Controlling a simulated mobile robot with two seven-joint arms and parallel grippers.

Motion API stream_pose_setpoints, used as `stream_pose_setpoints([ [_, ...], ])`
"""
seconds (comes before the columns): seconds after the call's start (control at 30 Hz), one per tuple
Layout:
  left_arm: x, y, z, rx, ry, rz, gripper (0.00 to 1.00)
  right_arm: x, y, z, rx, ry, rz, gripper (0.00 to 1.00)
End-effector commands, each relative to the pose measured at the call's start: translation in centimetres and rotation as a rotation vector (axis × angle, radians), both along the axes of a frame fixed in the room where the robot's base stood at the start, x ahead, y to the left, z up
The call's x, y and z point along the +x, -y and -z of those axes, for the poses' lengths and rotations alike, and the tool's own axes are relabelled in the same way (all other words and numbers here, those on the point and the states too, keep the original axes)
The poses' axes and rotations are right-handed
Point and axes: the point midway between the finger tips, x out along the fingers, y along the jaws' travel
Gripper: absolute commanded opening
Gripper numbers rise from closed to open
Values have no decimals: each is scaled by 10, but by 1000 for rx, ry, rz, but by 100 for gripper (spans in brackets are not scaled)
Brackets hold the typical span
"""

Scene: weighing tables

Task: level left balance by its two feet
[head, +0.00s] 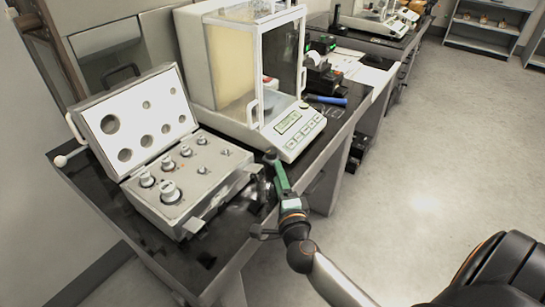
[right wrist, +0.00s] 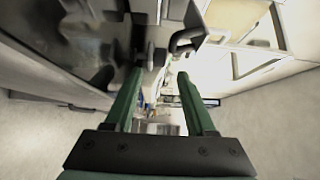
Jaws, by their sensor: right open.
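The left balance (head: 240,70) stands on the dark table in the head view, with a glass draft shield and a front panel with a display (head: 290,122). Its feet are not clear in the head view. My right gripper (head: 271,160) is low at the balance's front left corner, between the balance and the weight case. In the right wrist view its green fingers (right wrist: 160,75) are apart with nothing held. A small dark knob (right wrist: 157,57), perhaps a foot, shows just beyond the fingertips. My left gripper is not in view.
An open weight case (head: 165,205) with several weights lies left of my right gripper, close to it. A blue pen-like item (head: 328,100) and a small printer (head: 320,75) are right of the balance. Another balance (head: 385,20) stands farther back.

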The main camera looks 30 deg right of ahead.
Motion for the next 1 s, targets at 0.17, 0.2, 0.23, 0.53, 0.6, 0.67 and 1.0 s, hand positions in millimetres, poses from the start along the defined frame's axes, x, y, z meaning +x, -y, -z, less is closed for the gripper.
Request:
stream_pose_setpoints([
  [0.17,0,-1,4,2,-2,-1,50,34,13,-1,-2,3,1,55],
  [0.2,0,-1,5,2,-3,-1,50,40,16,0,-2,2,1,55],
  [0.23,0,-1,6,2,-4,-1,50,45,18,0,-3,2,1,55],
  [0.53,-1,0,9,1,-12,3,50,71,27,0,-1,1,-1,55],
  [0.6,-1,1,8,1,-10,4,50,73,28,0,-1,1,-1,55],
  [0.67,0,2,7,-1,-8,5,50,74,28,0,-1,1,-1,55],
  [1.0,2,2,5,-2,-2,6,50,73,28,0,-2,-1,-1,40],
])
